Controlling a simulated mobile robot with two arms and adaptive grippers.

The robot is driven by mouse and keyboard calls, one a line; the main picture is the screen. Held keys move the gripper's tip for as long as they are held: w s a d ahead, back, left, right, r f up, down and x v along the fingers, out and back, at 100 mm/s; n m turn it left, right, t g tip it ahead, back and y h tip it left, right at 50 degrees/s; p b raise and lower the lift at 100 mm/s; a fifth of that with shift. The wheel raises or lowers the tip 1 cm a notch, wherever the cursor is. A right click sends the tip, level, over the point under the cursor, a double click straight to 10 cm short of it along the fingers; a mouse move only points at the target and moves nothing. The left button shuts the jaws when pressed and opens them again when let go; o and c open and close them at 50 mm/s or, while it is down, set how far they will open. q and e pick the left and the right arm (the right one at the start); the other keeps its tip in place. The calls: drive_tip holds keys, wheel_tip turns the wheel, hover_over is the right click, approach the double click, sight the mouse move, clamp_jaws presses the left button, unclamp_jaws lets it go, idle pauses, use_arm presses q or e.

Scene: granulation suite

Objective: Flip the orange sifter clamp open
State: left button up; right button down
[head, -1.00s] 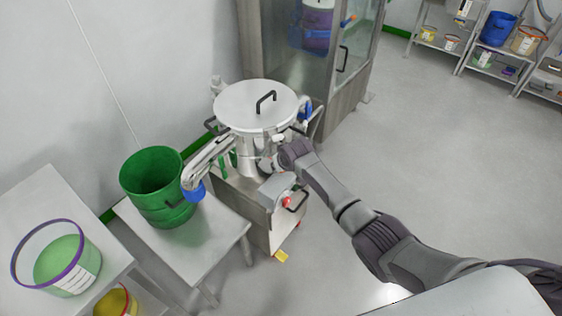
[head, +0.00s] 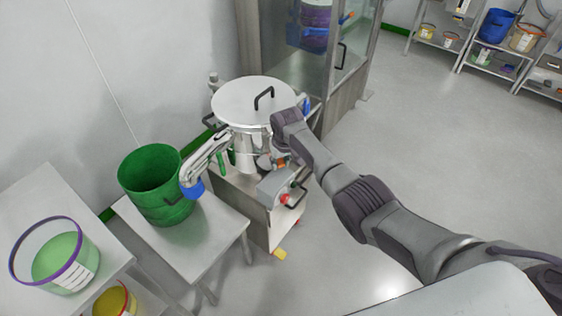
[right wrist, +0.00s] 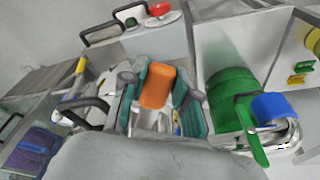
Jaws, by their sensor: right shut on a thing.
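The sifter (head: 240,145) is a silver drum with a flat round lid (head: 250,95) and a black handle, standing on a steel cart. The orange sifter clamp (right wrist: 155,88) shows as a short orange block in the middle of the right wrist view. My right gripper (right wrist: 158,80) is shut on it, one teal-padded finger on each side. In the head view my right gripper (head: 270,160) is at the sifter's near right side, below the lid; my wrist hides part of the drum there. The clamp's hinge is not clear. My left gripper is not in view.
A green bucket (head: 160,205) stands on a steel table left of the sifter, by its blue-ended spout (head: 192,188). A purple-rimmed tub (head: 85,270) is at the lower left. A glass-fronted cabinet (head: 345,60) stands behind. The floor to the right is clear.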

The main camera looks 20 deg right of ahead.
drive_tip(key=shift+w+r+t, duration=0.3)
drive_tip(key=shift+w+r, duration=0.4)
drive_tip(key=shift+r, duration=0.2)
drive_tip(key=c, duration=1)
unclamp_jaws()
drive_tip(key=shift+w, duration=0.1)
drive_tip(key=shift+o, duration=0.8)
drive_tip(key=shift+w+a+f, duration=0.1)
drive_tip(key=shift+f, duration=0.35)
drive_tip(key=shift+s+r, duration=0.3)
drive_tip(key=shift+r, duration=0.1)
drive_tip(key=v, duration=1.1)
drive_tip(key=shift+w, duration=0.25)
drive_tip(key=shift+r, duration=0.1)
